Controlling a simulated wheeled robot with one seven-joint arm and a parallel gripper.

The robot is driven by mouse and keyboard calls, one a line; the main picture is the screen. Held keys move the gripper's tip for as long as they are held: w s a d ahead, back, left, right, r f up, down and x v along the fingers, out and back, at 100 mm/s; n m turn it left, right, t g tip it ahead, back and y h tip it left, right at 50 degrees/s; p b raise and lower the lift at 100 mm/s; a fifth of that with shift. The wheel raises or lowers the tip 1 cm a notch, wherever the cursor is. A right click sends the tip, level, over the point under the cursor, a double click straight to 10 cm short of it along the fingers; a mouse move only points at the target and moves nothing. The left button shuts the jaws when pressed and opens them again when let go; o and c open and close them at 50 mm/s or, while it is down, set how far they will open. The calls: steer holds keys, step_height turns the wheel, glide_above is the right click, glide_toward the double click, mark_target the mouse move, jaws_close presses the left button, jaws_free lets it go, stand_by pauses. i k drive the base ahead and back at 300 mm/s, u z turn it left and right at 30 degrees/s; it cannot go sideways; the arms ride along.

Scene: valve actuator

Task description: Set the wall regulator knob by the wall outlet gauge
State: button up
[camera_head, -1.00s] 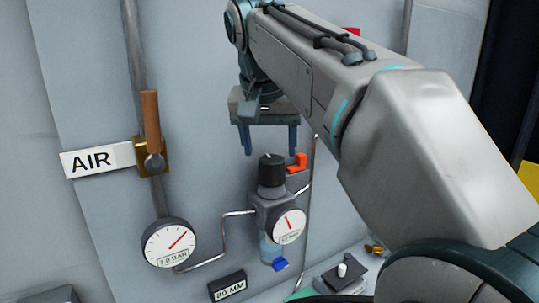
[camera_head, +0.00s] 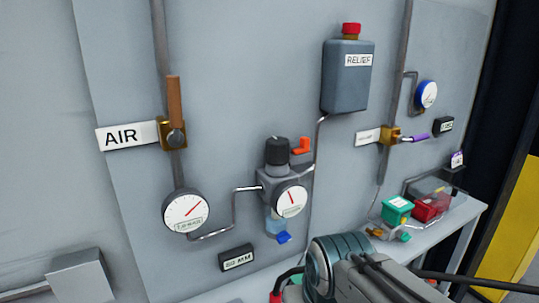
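The wall regulator has a black knob (camera_head: 277,152) on top of a grey body (camera_head: 268,183). Its round white outlet gauge (camera_head: 291,201) faces out at the lower right, with a red needle pointing up and slightly left. A clear bowl with a blue tip (camera_head: 283,237) hangs below. An orange-red part (camera_head: 302,146) sits just right of the knob. Nothing touches the knob. My arm shows only at the bottom of the picture, below the regulator, and my gripper is out of view.
A supply gauge (camera_head: 186,211) and an AIR valve with an upright orange handle (camera_head: 174,100) are at left. A grey RELIEF box (camera_head: 347,78) with a red cap is above right. A bench (camera_head: 455,222) at right carries green and red blocks. Thin pipes run beside the regulator.

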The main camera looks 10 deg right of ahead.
mark_target(277, 148)
steer(key=k, duration=1.05)
steer(key=z, duration=0.7)
steer(key=i, duration=1.45)
steer(key=u, duration=0.2)
